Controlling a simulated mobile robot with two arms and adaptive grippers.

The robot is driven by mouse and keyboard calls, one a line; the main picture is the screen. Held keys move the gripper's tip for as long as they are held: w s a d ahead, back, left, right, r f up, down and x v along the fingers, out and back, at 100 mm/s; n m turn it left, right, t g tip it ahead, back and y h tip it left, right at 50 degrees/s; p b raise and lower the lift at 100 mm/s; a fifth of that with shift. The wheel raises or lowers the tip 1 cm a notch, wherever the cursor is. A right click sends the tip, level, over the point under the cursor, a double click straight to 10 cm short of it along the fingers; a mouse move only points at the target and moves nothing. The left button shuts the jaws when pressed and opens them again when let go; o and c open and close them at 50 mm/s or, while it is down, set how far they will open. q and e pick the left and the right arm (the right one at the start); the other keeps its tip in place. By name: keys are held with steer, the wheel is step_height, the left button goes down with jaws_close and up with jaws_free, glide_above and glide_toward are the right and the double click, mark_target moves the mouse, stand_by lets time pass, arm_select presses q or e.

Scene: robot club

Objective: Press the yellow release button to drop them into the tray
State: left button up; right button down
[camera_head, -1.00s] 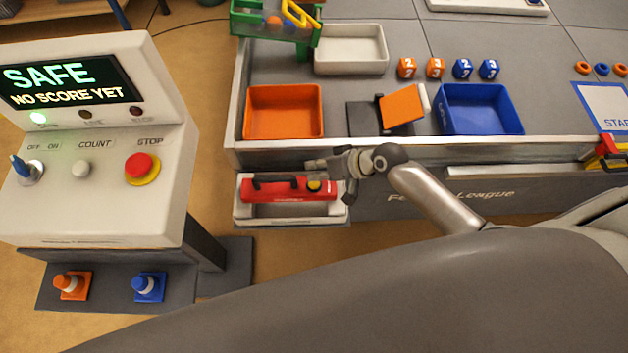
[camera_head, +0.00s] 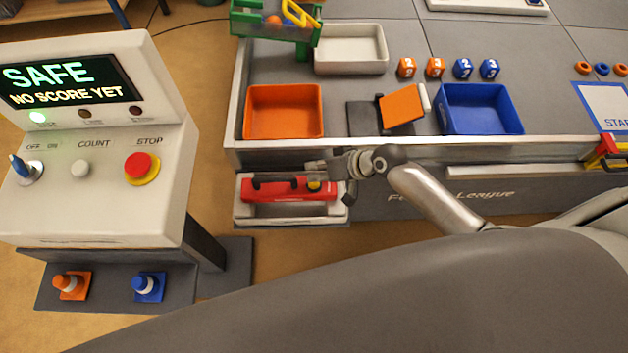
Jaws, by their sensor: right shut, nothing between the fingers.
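The yellow release button (camera_head: 314,186) is at the right end of a red holder (camera_head: 263,190), on the front side of the grey table. Dark items sit along the holder; their exact shape is too small to tell. The white tray (camera_head: 290,221) is below the holder. My right gripper (camera_head: 314,165) is shut and empty, pointing left, and appears just above the yellow button in the picture. I cannot tell whether it touches the button. My left gripper is not in view.
An orange bin (camera_head: 284,128), a blue bin (camera_head: 482,120) and an orange tilted plate (camera_head: 401,105) stand on the table (camera_head: 375,165) above my right gripper. A white control console (camera_head: 110,210) with a red stop button (camera_head: 140,166) stands at the left. Floor shows between console and table.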

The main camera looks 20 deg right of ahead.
steer(key=shift+f+b, duration=0.4)
steer(key=shift+f, duration=0.35)
stand_by(0.7)
steer(key=shift+r, duration=0.1)
steer(key=shift+r+p, duration=0.95)
steer(key=shift+p, duration=0.15)
step_height(320, 180, up, 5)
steer(key=p, duration=0.5)
steer(key=shift+s, duration=0.1)
stand_by(0.5)
